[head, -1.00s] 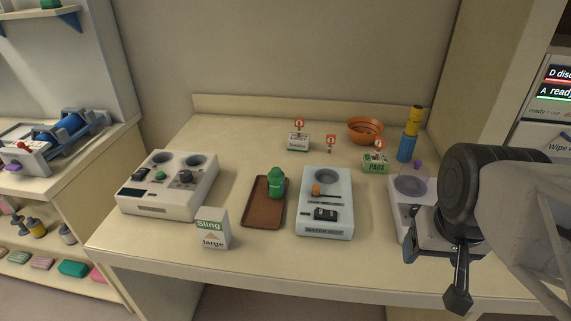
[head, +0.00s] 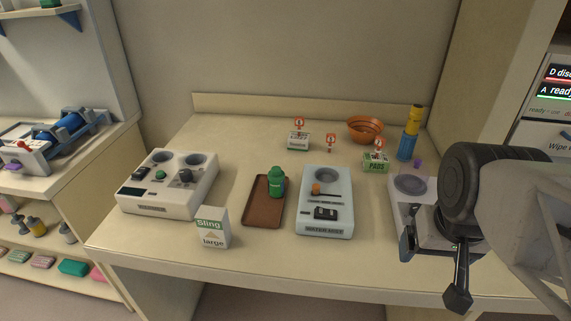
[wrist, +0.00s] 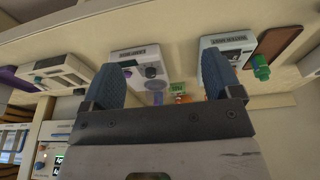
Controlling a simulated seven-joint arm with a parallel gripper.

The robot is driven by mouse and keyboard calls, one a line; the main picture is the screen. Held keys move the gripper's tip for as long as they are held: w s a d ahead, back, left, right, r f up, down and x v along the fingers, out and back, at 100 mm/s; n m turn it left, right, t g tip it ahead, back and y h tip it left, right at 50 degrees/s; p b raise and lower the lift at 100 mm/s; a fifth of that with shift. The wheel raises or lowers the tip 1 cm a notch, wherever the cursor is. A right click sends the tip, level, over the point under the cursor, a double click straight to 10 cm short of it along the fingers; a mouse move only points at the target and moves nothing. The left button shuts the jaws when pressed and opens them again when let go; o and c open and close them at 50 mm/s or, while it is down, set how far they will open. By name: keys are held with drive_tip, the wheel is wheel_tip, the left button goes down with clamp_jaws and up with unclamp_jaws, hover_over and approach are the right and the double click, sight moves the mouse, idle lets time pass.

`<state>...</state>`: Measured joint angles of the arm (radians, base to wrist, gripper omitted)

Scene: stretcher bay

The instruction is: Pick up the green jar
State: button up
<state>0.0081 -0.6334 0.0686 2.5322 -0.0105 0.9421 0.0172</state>
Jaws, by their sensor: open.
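The green jar (head: 277,182) stands upright on the brown tray (head: 264,216), toward its back right corner, in the head view. It also shows small at the right of the wrist view (wrist: 261,66), beside the tray (wrist: 280,40). My gripper (head: 432,268) is at the right front of the table, well to the right of the jar. In the wrist view its two blue-grey fingers (wrist: 160,85) are spread apart with nothing between them.
A light device (head: 339,224) stands right of the tray, another device (head: 187,206) left of it. A white sling box (head: 213,228) stands at the front left. An orange bowl (head: 365,129), a pads box (head: 376,162) and a blue-yellow bottle (head: 408,146) are at the back right.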

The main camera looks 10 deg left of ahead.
sight(273, 182)
drive_tip(key=w+a+f+n+h, duration=0.1)
drive_tip(key=w+f+n+h, duration=0.3)
drive_tip(key=w+n, duration=0.55)
drive_tip(key=w+a+f+n+t, duration=0.1)
drive_tip(key=w+a+n+t, duration=0.1)
drive_tip(key=w+a+n, duration=0.3)
drive_tip(key=w+a+f+n+t+h, duration=0.1)
drive_tip(key=w+a+f+n+t, duration=0.1)
drive_tip(key=w+a+n, duration=0.3)
drive_tip(key=w+a+f+n+t+h, duration=0.1)
drive_tip(key=w+a+f+n+t, duration=0.1)
drive_tip(key=w+a+n, duration=0.3)
drive_tip(key=shift+w+a+t, duration=0.25)
drive_tip(key=shift+a, duration=0.35)
drive_tip(key=shift+w+a+t, duration=0.25)
drive_tip(key=shift+a, duration=0.3)
drive_tip(key=w+a+f+n+t+y, duration=0.1)
drive_tip(key=a+f+n, duration=0.1)
drive_tip(key=a, duration=0.3)
drive_tip(key=a+f+n+t+y, duration=0.1)
drive_tip(key=a+f+n, duration=0.1)
drive_tip(key=a+n, duration=0.2)
drive_tip(key=w+a+f+n+t+y, duration=0.1)
drive_tip(key=a+n, duration=0.2)
drive_tip(key=a, duration=0.2)
drive_tip(key=shift+w+a+f, duration=0.35)
drive_tip(key=shift+f, duration=0.05)
drive_tip(key=shift+w, duration=0.1)
drive_tip(key=shift+x, duration=1.2)
